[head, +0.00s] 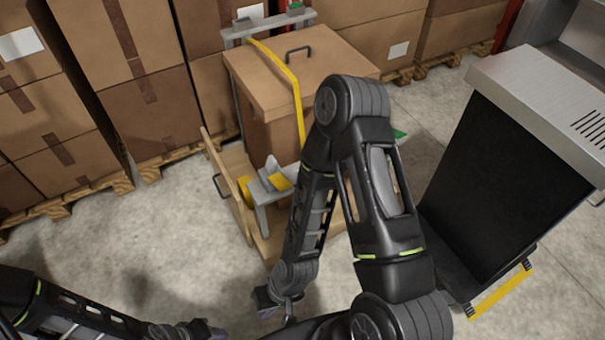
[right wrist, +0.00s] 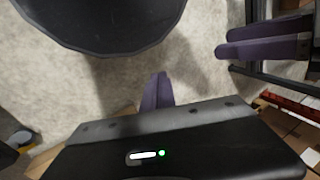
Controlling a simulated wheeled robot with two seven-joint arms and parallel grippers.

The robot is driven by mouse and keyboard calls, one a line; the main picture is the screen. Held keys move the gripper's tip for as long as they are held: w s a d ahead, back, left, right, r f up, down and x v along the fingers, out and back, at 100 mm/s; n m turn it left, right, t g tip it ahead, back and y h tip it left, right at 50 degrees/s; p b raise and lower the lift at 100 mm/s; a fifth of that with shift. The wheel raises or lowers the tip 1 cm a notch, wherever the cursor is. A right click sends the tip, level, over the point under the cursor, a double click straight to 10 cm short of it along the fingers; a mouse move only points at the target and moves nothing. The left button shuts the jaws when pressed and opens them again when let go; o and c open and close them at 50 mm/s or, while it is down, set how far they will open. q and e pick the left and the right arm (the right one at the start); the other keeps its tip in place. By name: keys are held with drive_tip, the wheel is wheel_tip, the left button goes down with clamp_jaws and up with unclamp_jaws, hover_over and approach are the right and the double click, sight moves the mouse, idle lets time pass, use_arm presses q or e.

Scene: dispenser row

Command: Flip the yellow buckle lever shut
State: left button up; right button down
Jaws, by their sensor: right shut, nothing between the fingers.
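The yellow buckle lever (head: 281,181) shows at the buckle on a grey bracket, low at the near side of a lidded brown crate (head: 262,75). My right forearm passes close beside it in the picture and hides part of that area, so the lever's exact angle is hard to tell. A yellow strap (head: 293,85) runs over the crate's lid and down toward the buckle. My right gripper (head: 268,306) is shut and empty, low and nearer to me than the buckle, apart from it. Its purple fingertips show in the right wrist view (right wrist: 157,92). My left gripper (head: 212,332) is at the bottom edge, partly cut off.
Stacked cardboard boxes (head: 130,90) on pallets line the back and left. A dark cabinet with a steel top (head: 545,90) stands at the right. The crate stands on a wooden base with an upright board (head: 228,185). Concrete floor (head: 150,235) is clear at left.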

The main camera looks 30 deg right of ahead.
drive_tip(key=shift+w, duration=0.2)
